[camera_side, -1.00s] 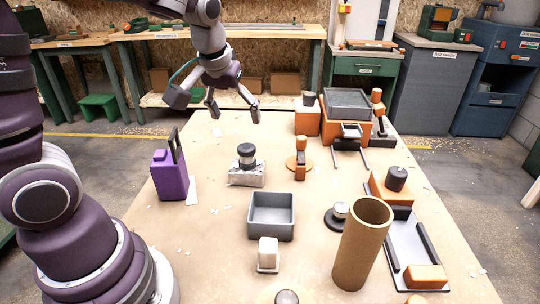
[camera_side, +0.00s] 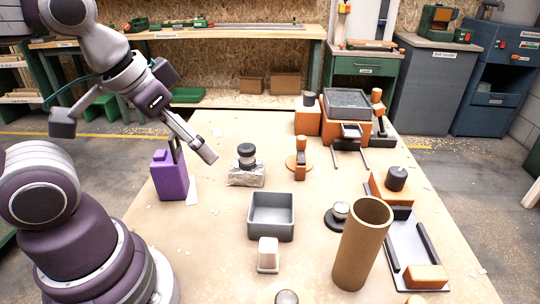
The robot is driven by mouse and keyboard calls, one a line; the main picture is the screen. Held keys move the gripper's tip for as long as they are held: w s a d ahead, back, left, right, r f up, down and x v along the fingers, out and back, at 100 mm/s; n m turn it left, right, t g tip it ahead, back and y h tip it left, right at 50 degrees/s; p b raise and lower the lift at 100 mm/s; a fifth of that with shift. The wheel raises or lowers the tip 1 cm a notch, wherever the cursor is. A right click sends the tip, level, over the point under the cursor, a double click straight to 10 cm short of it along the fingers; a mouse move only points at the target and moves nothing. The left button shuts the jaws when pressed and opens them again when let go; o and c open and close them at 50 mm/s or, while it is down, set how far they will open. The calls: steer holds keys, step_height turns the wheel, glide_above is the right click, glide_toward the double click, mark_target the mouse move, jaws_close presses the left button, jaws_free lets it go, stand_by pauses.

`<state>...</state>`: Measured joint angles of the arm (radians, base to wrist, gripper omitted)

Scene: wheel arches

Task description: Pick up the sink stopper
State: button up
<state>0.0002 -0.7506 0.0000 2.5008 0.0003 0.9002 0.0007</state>
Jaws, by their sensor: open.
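What looks like the sink stopper is a flat black disc with a pale metal knob (camera_side: 339,214). It lies on the table right of the grey tray, partly hidden by the tall brown tube. My gripper (camera_side: 194,152) is open and empty, to the left of it and well apart, above the table near the purple box. One finger shows clearly, pointing down and right. The other is hard to make out against the dark upright part of the purple box.
The purple box (camera_side: 169,178) stands close under my gripper. A foil-like block (camera_side: 246,176) with a dark knobbed piece is to its right. The open grey tray (camera_side: 271,216) and tall brown tube (camera_side: 362,245) stand further right. Orange fixtures line the right side.

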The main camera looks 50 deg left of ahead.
stand_by(0.8)
steer(key=m+g+h, duration=0.1)
steer(key=m+h, duration=0.3)
steer(key=m, duration=0.5)
glide_above(341, 206)
steer(key=s+a, duration=0.3)
steer(key=s, duration=0.1)
step_height(341, 206, down, 10)
steer(key=x, duration=1)
steer(key=shift+w+f, duration=0.15)
steer(key=shift+f, duration=0.2)
steer(key=shift+c, duration=0.4)
jaws_close()
